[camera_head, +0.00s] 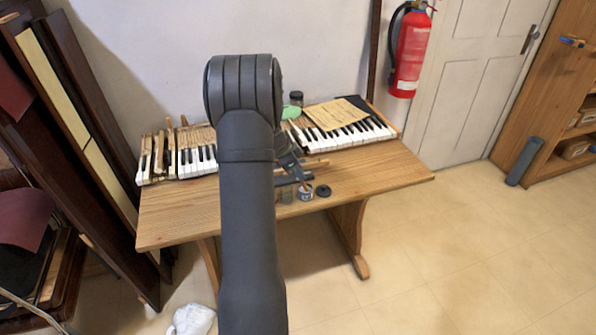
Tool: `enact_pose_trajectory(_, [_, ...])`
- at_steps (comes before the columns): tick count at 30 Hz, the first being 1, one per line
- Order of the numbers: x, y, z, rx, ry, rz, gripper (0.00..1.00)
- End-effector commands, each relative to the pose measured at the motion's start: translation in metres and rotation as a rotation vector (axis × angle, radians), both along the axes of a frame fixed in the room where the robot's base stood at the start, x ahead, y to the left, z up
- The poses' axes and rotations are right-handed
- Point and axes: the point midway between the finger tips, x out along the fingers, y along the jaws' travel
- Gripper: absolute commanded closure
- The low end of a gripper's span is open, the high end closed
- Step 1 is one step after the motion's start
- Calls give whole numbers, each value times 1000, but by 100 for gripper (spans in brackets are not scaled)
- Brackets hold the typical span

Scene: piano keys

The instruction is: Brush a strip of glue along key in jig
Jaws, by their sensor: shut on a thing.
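My gripper (295,170) is small in view, low over the front of the wooden table, partly behind my own arm. It is shut on a thin brush (305,184) with a reddish lower part, which points down at an open glue jar (306,195). I cannot tell whether the brush tip is inside the jar or just above it. A pale wooden strip (315,164), perhaps the key, lies behind the gripper. A dark bar (294,180) lies beside it, perhaps part of the jig. My arm hides much of this spot.
The table (385,178) has free room at its front right. A black lid (323,191) lies right of the glue jar, and a second small jar (286,197) stands left. Keyboard sections (190,160) sit at back left and right, with a paper sheet (338,113) on the right one.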

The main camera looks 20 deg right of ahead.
Motion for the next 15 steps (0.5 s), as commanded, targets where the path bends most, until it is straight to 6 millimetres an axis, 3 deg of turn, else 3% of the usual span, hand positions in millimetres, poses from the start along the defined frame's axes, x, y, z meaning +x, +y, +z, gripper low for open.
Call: enact_pose_trajectory(15, [0,0,-7,0,1,0,100])
